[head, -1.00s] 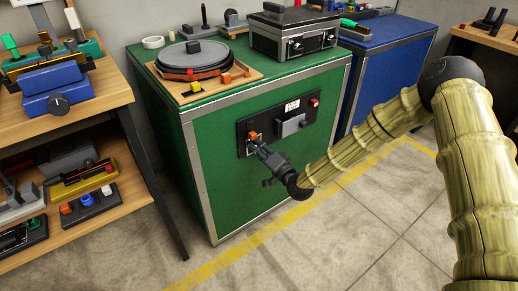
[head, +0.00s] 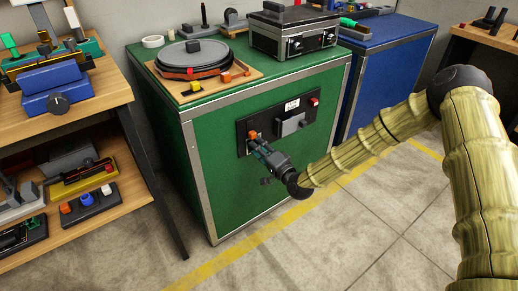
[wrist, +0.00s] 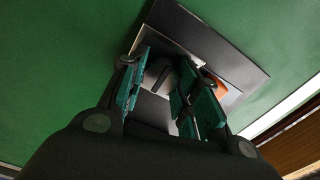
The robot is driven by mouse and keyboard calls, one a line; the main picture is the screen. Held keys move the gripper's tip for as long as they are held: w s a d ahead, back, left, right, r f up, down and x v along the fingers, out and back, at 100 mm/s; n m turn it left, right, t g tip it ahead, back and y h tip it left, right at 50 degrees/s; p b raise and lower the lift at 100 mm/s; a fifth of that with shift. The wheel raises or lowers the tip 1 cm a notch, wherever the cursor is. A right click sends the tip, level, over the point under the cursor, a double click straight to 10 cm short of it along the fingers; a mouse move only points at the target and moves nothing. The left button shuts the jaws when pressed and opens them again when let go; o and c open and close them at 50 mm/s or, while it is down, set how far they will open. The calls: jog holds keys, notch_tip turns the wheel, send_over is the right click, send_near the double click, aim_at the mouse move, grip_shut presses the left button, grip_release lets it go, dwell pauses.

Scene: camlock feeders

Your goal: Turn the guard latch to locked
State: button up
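A dark panel (head: 272,121) is on the front of the green cabinet. At its left end is a small orange part (head: 253,134), which looks like the guard latch; its exact setting is too small to read. My gripper (head: 257,146) is at the panel's left end, just below the orange part. In the wrist view, the teal-padded fingers of my gripper (wrist: 160,92) are apart, with a grey piece (wrist: 158,72) showing between or behind them. The orange part (wrist: 217,88) shows beyond the right finger, partly hidden. I cannot tell whether the fingers touch anything.
A grey box-like piece (head: 291,124), a white label and a red button (head: 314,102) are on the same panel. The green cabinet top (head: 215,101) holds a round lidded unit and a grey case. A wooden shelf unit (head: 105,119) stands left. The floor in front is clear.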

jog(key=o, duration=0.3)
jog(key=v, duration=1.2)
dwell(0.4)
